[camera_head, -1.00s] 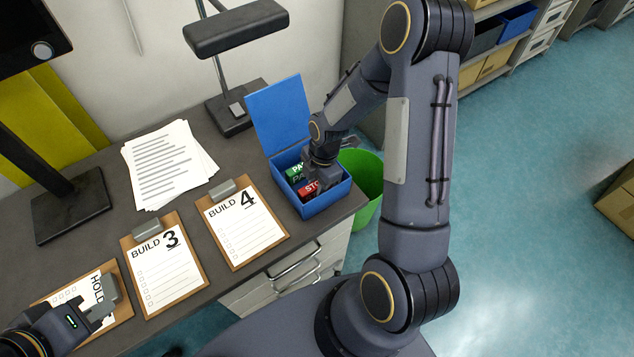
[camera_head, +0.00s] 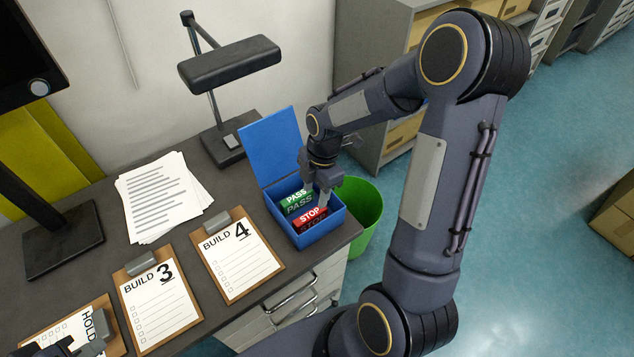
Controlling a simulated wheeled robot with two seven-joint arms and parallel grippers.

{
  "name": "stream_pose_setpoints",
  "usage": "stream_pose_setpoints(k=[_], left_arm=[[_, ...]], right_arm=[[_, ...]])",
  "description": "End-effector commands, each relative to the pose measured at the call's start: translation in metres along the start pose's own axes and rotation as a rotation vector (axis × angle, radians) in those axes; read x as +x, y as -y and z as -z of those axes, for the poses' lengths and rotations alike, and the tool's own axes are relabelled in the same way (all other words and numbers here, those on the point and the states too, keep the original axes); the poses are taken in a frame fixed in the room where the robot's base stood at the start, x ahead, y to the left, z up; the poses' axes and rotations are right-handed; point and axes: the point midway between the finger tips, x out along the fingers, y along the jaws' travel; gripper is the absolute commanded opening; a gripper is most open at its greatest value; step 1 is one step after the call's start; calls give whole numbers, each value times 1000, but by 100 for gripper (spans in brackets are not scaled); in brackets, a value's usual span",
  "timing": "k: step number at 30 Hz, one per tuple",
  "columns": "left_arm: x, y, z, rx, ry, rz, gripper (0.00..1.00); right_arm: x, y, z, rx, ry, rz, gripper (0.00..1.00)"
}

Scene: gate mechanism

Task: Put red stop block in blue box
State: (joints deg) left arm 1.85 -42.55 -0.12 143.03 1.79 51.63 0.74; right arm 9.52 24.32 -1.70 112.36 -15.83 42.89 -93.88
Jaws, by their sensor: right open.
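The red stop block (camera_head: 310,216) lies inside the open blue box (camera_head: 322,232), toward its front. A green pass block (camera_head: 297,203) lies behind it in the same box. The box's lid (camera_head: 271,146) stands up at the back. My right gripper (camera_head: 321,203) is just above the box's right part, open, with its fingers pointing down and apart from the stop block's printed face.
Clipboards marked BUILD 3 (camera_head: 160,305), BUILD 4 (camera_head: 238,262) and HOLD (camera_head: 62,337) lie on the desk. Papers (camera_head: 158,196) lie behind them. A lamp (camera_head: 229,64) stands behind the box. A green bin (camera_head: 364,207) stands right of the desk.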

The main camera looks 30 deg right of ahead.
Motion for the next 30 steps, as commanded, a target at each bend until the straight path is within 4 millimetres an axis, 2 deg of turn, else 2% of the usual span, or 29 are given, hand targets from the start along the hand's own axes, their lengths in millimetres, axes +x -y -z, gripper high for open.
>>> stream_pose_setpoints(k=[1, 6, 10, 14, 16, 19, 24, 27, 30], left_arm=[[0, 0, 0, 0, 0, 0, 0], [0, 0, 0, 0, 0, 0, 0], [0, 0, 0, 0, 0, 0, 0], [0, 0, 0, 0, 0, 0, 0], [0, 0, 0, 0, 0, 0, 0], [0, 0, 0, 0, 0, 0, 0], [0, 0, 0, 0, 0, 0, 0], [0, 0, 0, 0, 0, 0, 0], [0, 0, 0, 0, 0, 0, 0]], right_arm=[[-9, -1, -1, 1, 1, -4, 45], [-24, 0, 0, 7, 0, -4, 45], [-48, 10, 5, 128, -8, -42, 45], [-90, 37, 21, 446, -56, -132, 45], [-112, 60, 32, 667, -109, -184, 45], [-134, 93, 50, 984, -214, -240, 45], [-148, 139, 76, 1418, -408, -268, 45], [-149, 155, 85, 1582, -496, -258, 45], [-148, 163, 90, 1675, -548, -246, 45]])
